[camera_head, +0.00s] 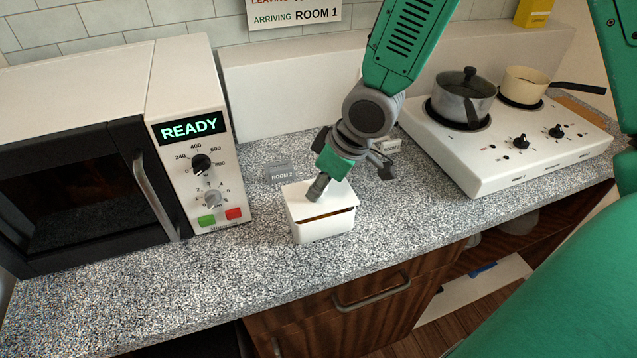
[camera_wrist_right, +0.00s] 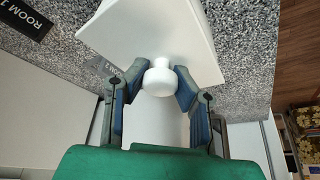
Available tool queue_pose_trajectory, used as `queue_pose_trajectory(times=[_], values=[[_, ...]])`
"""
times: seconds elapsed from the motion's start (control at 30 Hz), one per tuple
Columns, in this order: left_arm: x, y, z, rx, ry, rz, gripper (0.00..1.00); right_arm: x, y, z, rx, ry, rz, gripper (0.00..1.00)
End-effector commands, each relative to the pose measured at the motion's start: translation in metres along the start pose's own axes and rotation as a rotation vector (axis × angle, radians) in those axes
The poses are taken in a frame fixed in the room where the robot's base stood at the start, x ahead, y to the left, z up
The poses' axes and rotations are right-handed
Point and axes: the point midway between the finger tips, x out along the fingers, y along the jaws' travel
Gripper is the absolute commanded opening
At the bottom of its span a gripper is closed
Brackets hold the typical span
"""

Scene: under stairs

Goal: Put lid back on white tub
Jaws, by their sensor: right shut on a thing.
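The white tub (camera_head: 325,226) stands on the granite counter, right of the microwave. Its white lid (camera_head: 342,196) is over the top of the tub and looks a little tilted. A narrow brown strip shows between the lid and the tub's front rim. My right gripper (camera_head: 317,188) reaches down from above onto the lid. In the right wrist view, my right gripper (camera_wrist_right: 161,95) has its blue-padded fingers on either side of the lid's round white knob (camera_wrist_right: 160,77), shut on it. The lid (camera_wrist_right: 175,30) hides the tub's inside there. My left gripper is not in view.
The microwave (camera_head: 190,75) with a READY display stands at the left. A white hob (camera_head: 500,155) with a grey pot (camera_head: 463,98) and a cream pan (camera_head: 527,84) is at the right. A small ROOM 2 sign (camera_head: 281,174) is behind the tub. Counter in front is clear.

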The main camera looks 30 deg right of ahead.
Motion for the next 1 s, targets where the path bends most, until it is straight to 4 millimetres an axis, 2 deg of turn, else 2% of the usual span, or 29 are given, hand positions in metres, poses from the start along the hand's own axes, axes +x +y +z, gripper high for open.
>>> queue_pose_trajectory(times=[1.0], values=[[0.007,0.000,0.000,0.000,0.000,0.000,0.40,0.012,0.000,0.005,-0.002,-0.001,0.001,0.00]])
